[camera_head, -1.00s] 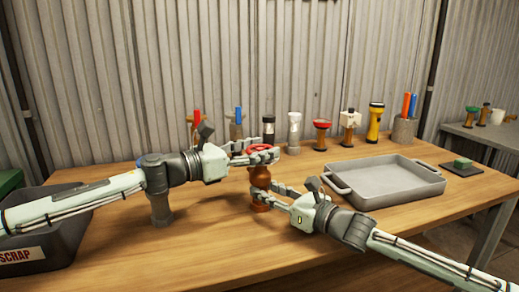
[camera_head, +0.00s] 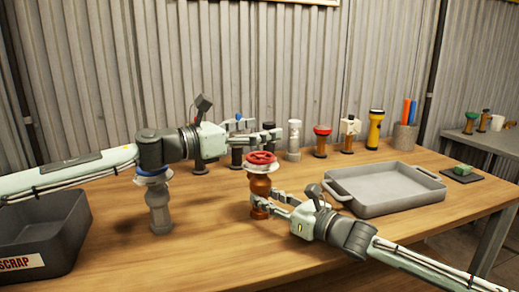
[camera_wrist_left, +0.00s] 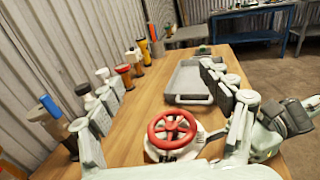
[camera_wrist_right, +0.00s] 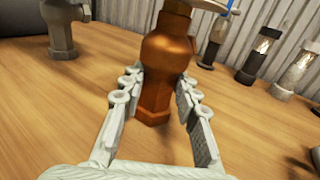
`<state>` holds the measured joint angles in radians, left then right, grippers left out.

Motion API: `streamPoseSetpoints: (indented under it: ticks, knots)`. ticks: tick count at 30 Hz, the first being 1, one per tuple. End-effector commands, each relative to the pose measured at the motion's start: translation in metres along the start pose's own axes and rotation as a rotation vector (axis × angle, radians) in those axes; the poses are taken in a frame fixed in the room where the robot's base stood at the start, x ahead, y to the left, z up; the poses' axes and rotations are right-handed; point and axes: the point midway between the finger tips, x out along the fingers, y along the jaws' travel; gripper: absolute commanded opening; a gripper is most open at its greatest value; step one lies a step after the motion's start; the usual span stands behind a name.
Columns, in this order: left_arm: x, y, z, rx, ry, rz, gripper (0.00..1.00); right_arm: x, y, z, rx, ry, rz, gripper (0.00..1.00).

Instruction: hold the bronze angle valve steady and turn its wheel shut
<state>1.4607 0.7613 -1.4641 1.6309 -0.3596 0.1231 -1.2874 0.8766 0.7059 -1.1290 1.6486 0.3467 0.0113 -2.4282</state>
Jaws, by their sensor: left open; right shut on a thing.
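The bronze angle valve (camera_head: 260,187) stands upright on the bench with its red wheel (camera_head: 262,158) on top. My right gripper (camera_head: 272,204) is shut on the lower part of the valve body. In the right wrist view its fingers lie on either side of the bronze body (camera_wrist_right: 166,62). My left gripper (camera_head: 272,136) is open and empty, just above the wheel and apart from it. In the left wrist view the red wheel (camera_wrist_left: 172,130) shows whole between the spread fingers, with a pale disc under it.
A grey valve-like fitting (camera_head: 160,212) stands left, under my left arm. The scrap bin (camera_head: 62,240) is at the left edge. A grey tray (camera_head: 352,204) lies to the right. Several fittings, a yellow torch (camera_head: 375,128) and a pen cup (camera_head: 404,136) line the back. The bench front is clear.

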Motion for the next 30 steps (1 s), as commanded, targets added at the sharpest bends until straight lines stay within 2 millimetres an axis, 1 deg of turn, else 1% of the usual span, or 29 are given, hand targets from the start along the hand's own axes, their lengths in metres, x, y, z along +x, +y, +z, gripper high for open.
streamPoseSetpoints:
  ticks: [1, 6, 10, 20, 23, 26, 30]
  knots:
    - [0.0, 0.0, 0.011, 0.005, -0.002, 0.0, 0.79, 0.0, 0.0, 0.0, 0.0, 0.001, 0.0, 0.0]
    - [0.0, 0.0, 0.031, 0.003, 0.0, 0.0, 0.79, 0.0, 0.0, 0.0, 0.0, 0.001, -0.001, 0.0]
    - [0.0, 0.0, 0.036, 0.0, 0.001, 0.0, 0.79, 0.0, -0.001, 0.0, 0.0, 0.001, -0.001, 0.0]
    - [0.002, 0.0, 0.037, -0.001, -0.002, 0.005, 0.79, 0.0, -0.001, 0.0, 0.0, 0.001, -0.002, 0.0]
    - [0.01, -0.001, 0.037, 0.003, -0.022, 0.035, 0.79, 0.0, -0.001, 0.0, -0.001, 0.0, -0.002, 0.0]
    - [0.025, -0.001, 0.038, 0.007, -0.061, 0.108, 0.79, 0.0, -0.001, 0.0, -0.001, 0.0, -0.002, 0.0]
    - [0.047, 0.0, 0.037, 0.012, -0.123, 0.28, 0.79, 0.0, -0.001, 0.0, -0.001, 0.0, -0.002, 0.0]
